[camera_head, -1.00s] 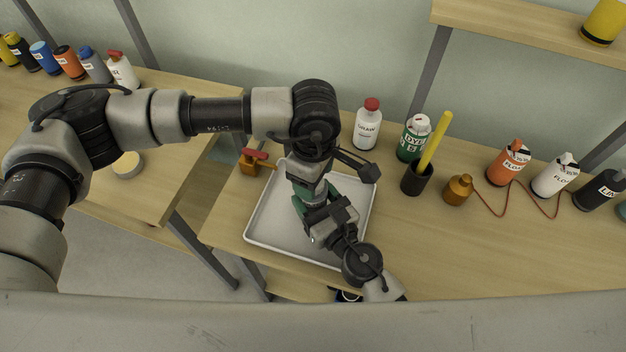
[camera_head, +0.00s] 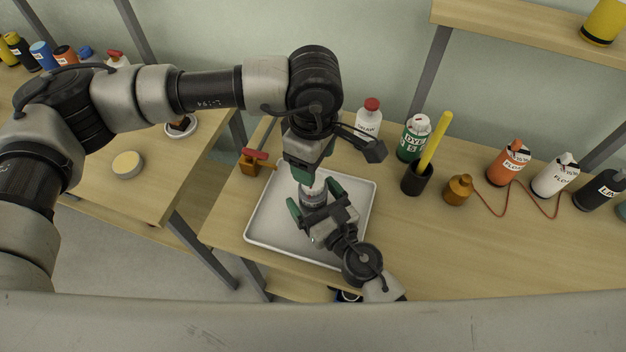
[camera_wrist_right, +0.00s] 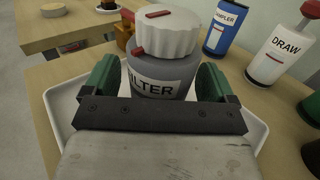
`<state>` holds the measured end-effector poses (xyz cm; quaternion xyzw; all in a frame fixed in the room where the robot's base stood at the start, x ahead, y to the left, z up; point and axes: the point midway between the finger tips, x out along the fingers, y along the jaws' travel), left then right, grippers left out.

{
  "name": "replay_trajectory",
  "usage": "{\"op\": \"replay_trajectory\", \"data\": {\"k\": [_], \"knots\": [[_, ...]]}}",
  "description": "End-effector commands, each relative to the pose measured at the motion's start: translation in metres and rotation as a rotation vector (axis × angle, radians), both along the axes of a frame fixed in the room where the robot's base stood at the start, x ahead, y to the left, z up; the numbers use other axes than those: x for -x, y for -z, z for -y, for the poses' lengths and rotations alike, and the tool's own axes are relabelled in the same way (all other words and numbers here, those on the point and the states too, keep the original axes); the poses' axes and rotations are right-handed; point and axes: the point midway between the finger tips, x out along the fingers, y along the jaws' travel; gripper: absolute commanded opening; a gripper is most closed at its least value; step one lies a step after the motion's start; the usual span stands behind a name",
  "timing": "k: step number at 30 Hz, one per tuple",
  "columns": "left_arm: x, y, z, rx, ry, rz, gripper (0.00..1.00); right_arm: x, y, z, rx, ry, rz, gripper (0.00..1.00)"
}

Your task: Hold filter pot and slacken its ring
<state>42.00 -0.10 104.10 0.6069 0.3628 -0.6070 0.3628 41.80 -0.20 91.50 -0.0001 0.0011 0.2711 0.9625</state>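The filter pot (camera_wrist_right: 160,80) stands upright in the right wrist view, grey with a partly hidden label. Its white ribbed ring (camera_wrist_right: 168,32) is on top, with red marks on ring and body. In the head view the pot (camera_head: 313,197) stands over the tray. My right gripper (camera_head: 315,198) has its green fingers on both sides of the pot; the wrist view shows a narrow gap at the left pad. It looks open around the body. My left gripper (camera_head: 303,172) is over the pot, pointing down, apart from the ring; its fingertips are not clear.
A white tray (camera_head: 262,238) lies under the pot. A brass valve with red handle (camera_head: 254,162) is left of it. Behind stand a white DRAW bottle (camera_head: 369,125) and a green dye bottle (camera_head: 413,140). A black cup (camera_head: 416,182) is to the right. The right table front is clear.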

Motion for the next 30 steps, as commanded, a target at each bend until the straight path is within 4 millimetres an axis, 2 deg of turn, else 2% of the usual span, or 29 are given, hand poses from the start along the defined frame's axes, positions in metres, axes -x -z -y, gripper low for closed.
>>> {"op": "replay_trajectory", "data": {"k": [9, 14, 19, 24, 30], "knots": [[0.0, 0.0, 0.0, 0.0, 0.0, 0.0, 0.6, 0.001, 0.0, 0.001, 0.001, 0.0, 0.001, 0.9], [0.0, 0.0, 0.0, 0.0, 0.0, 0.0, 0.6, 0.009, 0.001, 0.006, 0.007, -0.001, 0.001, 0.9], [0.0, 0.0, 0.0, 0.0, 0.0, 0.0, 0.6, 0.029, 0.001, 0.018, 0.006, -0.004, 0.001, 0.9], [0.0, 0.0, 0.0, 0.0, 0.0, 0.0, 0.6, 0.063, 0.002, 0.039, 0.006, -0.002, -0.002, 0.9], [0.0, 0.0, 0.0, 0.0, 0.0, 0.0, 0.6, 0.091, 0.001, 0.056, 0.004, -0.002, -0.001, 0.9]]}}
